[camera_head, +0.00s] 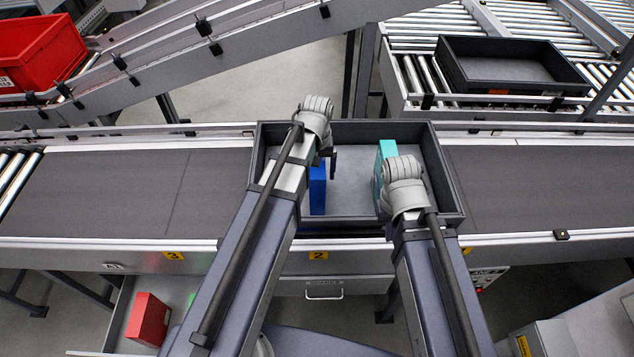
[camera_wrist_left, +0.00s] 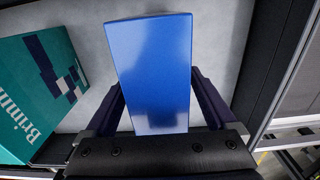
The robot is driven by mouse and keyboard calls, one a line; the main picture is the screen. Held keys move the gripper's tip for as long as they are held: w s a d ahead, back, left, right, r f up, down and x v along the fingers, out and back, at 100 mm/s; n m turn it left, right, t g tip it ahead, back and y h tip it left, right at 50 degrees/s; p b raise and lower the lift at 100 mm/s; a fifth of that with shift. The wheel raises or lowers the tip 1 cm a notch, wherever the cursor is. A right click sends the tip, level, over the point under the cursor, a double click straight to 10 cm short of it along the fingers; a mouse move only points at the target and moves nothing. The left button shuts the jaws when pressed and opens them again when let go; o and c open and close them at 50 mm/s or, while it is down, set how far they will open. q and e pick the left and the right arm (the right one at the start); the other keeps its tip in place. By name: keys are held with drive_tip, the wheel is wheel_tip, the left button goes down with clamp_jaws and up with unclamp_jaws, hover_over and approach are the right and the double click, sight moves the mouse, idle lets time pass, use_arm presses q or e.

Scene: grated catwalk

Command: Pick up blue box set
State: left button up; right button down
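The blue box (camera_head: 317,190) stands upright in the left part of a dark grey tray (camera_head: 342,221) on the conveyor. It is partly hidden by my left arm. My left gripper (camera_head: 326,160) is over it. In the left wrist view the blue box (camera_wrist_left: 152,70) lies between the two widely spaced fingers (camera_wrist_left: 160,100), with gaps beside it near their bases; whether the tips touch it is hidden. My right gripper (camera_head: 390,208) is at the right part of the tray, in front of a teal box (camera_head: 385,158); its fingers are hidden behind the wrist.
The teal box with white lettering (camera_wrist_left: 40,90) also shows left of the blue box in the left wrist view. The tray walls are close to the left gripper.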

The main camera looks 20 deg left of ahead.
use_arm(q)
clamp_jaws()
idle(0.5)
